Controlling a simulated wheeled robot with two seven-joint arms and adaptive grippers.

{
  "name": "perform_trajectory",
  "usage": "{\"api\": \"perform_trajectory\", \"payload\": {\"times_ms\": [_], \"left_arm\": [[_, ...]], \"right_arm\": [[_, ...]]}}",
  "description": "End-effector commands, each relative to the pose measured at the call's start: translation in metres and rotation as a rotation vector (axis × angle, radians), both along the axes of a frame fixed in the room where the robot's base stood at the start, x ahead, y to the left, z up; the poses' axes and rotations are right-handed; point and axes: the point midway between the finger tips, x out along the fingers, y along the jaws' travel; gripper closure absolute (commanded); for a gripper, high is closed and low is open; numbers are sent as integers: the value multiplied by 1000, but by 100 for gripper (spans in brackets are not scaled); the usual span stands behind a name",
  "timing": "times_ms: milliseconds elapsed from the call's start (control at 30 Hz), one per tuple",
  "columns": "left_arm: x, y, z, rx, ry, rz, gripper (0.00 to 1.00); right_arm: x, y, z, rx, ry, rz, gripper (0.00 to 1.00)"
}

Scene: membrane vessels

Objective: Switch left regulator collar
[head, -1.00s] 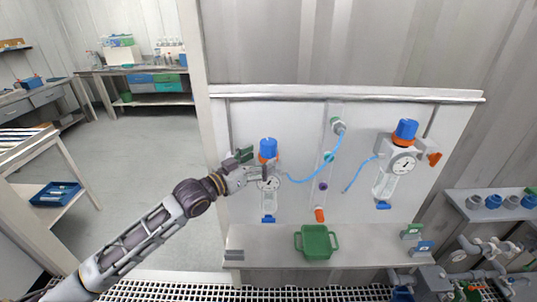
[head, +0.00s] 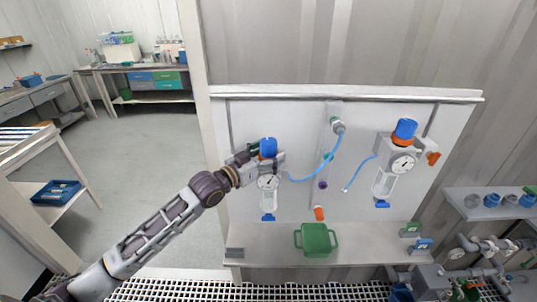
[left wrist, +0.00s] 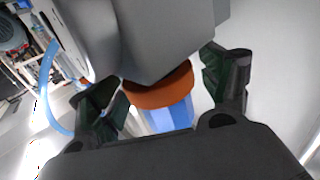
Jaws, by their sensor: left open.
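The left regulator (head: 268,183) is mounted on the white panel, with a round gauge and a clear bowl with a blue tip. Its blue knob (head: 268,147) stands on top, above an orange collar. My left gripper (head: 256,153) is at the knob from the left and partly covers the collar. In the left wrist view the orange collar (left wrist: 160,90) and blue knob (left wrist: 169,117) lie between the two open green-padded fingers (left wrist: 165,90). The fingers look apart from the collar. My right gripper is not in view.
A second regulator (head: 388,177) with a blue knob is at the panel's right. A blue hose (head: 318,174) curves from the left regulator to a fitting above. A green tray (head: 316,240) stands on the ledge below. A pipe assembly (head: 480,250) is at lower right.

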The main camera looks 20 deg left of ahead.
Motion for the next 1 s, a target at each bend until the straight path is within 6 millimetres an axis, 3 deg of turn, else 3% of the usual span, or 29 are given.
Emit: {"api": "perform_trajectory", "payload": {"times_ms": [67, 567, 1000], "left_arm": [[0, 0, 0, 0, 0, 0, 23], [0, 0, 0, 0, 0, 0, 87], [0, 0, 13, -2, -1, 0, 88]], "right_arm": [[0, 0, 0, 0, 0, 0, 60], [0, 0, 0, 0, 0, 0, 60], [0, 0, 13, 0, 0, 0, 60]]}}
